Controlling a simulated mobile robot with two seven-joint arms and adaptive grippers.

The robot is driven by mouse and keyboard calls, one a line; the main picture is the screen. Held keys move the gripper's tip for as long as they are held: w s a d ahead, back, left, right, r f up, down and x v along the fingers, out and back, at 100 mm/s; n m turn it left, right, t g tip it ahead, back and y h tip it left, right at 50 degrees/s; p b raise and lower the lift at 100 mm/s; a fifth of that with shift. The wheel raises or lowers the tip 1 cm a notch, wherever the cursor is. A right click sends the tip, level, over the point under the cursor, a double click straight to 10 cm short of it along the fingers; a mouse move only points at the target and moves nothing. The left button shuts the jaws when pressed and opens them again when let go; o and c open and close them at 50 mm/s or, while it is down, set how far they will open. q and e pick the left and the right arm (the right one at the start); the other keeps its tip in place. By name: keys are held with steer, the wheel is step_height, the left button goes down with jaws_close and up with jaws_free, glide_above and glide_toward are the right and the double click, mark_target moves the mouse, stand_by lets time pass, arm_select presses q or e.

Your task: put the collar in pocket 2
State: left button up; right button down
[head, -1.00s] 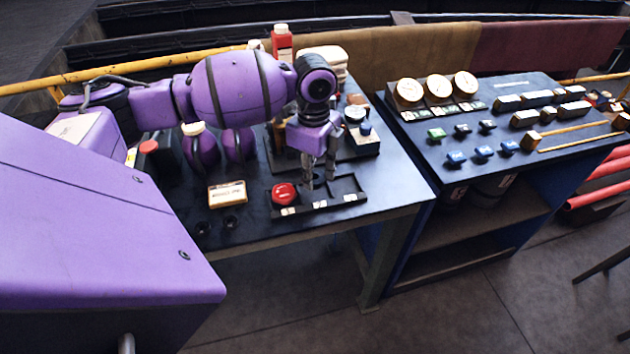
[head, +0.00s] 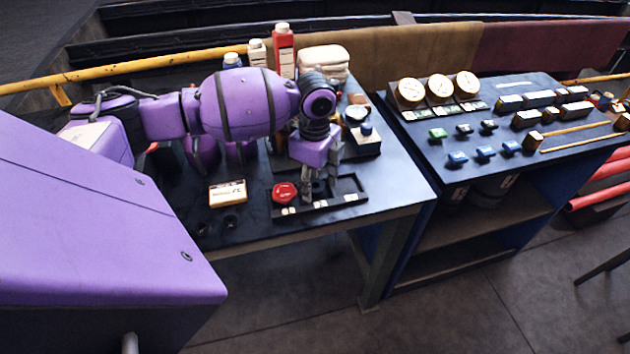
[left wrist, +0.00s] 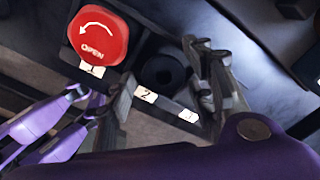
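The collar (left wrist: 163,73) looks like a dark round ring with a hole. In the left wrist view it sits in the tray's middle pocket, behind the label "2" (left wrist: 146,94). My left gripper (left wrist: 160,92) is open, with one finger on each side of the ring; I see no clear grip. In the head view the same gripper (head: 318,193) is down at the tray (head: 330,204), and its fingers partly hide the ring. A red handwheel marked OPEN (left wrist: 98,36) sits in pocket 1. Pocket 3 (head: 347,186) looks empty. My right gripper is not in view.
A small labelled box (head: 228,193) and two dark rings (head: 231,222) lie left of the tray. Bottles (head: 284,50) stand behind my arm. The table is clear to the tray's right.

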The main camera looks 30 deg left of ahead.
arm_select(q)
steer(key=shift+r, duration=0.1)
steer(key=shift+r, duration=0.4)
step_height(320, 180, up, 11)
steer(key=shift+r, duration=0.2)
stand_by(0.3)
